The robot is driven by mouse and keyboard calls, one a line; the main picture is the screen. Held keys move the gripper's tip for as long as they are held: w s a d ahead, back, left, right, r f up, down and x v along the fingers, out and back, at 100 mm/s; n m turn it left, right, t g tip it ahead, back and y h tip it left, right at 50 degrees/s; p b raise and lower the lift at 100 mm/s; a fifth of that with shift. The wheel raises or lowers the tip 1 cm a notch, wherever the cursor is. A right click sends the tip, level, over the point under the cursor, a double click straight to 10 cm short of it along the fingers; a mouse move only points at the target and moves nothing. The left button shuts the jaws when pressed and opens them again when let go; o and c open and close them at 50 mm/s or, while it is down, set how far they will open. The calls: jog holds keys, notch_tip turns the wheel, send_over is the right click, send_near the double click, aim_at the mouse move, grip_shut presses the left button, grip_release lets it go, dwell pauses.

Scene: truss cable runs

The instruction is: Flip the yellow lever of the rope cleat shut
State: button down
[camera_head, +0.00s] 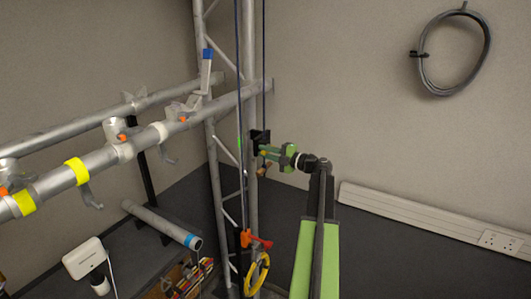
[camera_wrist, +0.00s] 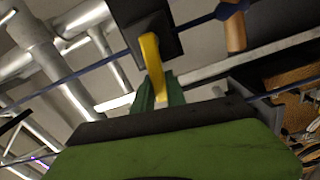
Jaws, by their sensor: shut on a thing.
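The rope cleat is a black block (camera_head: 260,138) on the upright truss, with a dark rope running by it. In the wrist view the black cleat body (camera_wrist: 150,35) is at the top, and its yellow lever (camera_wrist: 152,62) reaches down from it. My gripper (camera_head: 268,152) is at the cleat from the right in the head view. In the wrist view its green fingers (camera_wrist: 155,95) are shut on the yellow lever's lower end. The lever is hidden in the head view, and I cannot tell whether it is fully closed.
A brown peg (camera_wrist: 235,30) sticks out beside the cleat. Blue rope crosses the wrist view. An orange cleat-like fitting (camera_head: 257,240) with a yellow coil (camera_head: 257,273) is lower on the truss. Horizontal pipes (camera_head: 110,155) extend left.

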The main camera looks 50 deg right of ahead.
dwell(0.4)
jog(key=shift+f+n+b, duration=0.4)
jog(key=shift+f+n, duration=0.05)
jog(key=shift+n, duration=0.55)
jog(key=c, duration=1.4)
grip_release()
jog(key=shift+o, duration=0.2)
